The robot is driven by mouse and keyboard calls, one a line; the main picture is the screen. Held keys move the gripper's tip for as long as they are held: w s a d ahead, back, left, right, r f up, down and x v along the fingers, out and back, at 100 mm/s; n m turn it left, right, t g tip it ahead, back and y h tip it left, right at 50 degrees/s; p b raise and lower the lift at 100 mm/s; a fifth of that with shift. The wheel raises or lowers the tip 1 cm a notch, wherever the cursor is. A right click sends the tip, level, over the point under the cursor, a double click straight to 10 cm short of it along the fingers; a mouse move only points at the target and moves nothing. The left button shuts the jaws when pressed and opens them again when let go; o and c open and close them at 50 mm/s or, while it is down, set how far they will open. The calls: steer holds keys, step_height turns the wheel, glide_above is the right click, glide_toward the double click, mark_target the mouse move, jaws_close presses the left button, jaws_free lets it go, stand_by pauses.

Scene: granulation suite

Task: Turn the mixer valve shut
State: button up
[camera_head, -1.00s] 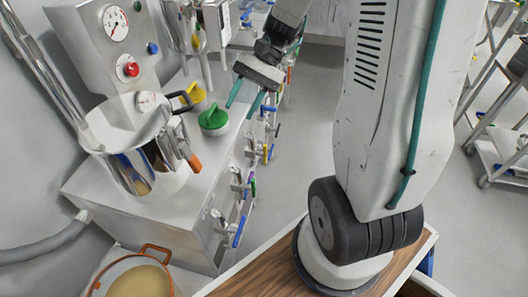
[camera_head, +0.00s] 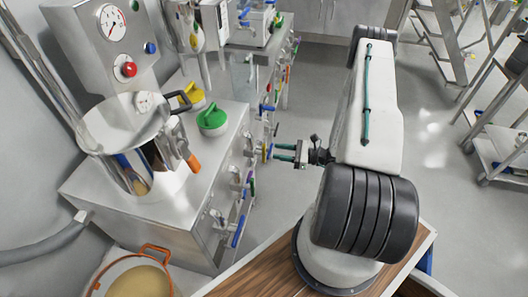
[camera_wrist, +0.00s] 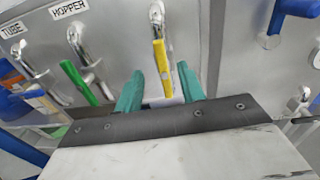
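My gripper (camera_head: 277,153) is at the front face of the steel cabinet row, pointing left at its valves. In the wrist view its two teal fingers (camera_wrist: 161,86) are open. A yellow valve lever (camera_wrist: 160,66) hangs down from a steel stem, in line with the gap between them; I cannot tell whether they touch it. The yellow lever (camera_head: 265,152) also shows just left of the fingertips in the head view. No label for this valve is in view, so I cannot tell which valve is the mixer's.
In the wrist view, a green-handled valve (camera_wrist: 80,83) hangs at left near labels reading HOPPER (camera_wrist: 69,8) and TUBE (camera_wrist: 13,30). A blue handle (camera_wrist: 288,12) juts out at upper right. A blue lever (camera_head: 238,232) is nearer the front. The floor (camera_head: 325,85) behind is clear.

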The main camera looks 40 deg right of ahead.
mark_target(264, 152)
steer(key=shift+m+t+h, duration=0.3)
steer(key=shift+m+h, duration=0.1)
steer(key=shift+m, duration=0.1)
steer(key=w+a, duration=0.1)
steer(key=w+a+f, duration=0.1)
steer(key=w+a, duration=0.2)
steer(key=w, duration=0.1)
steer(key=shift+w+a+f, duration=0.25)
steer(key=shift+f, duration=0.15)
jaws_close()
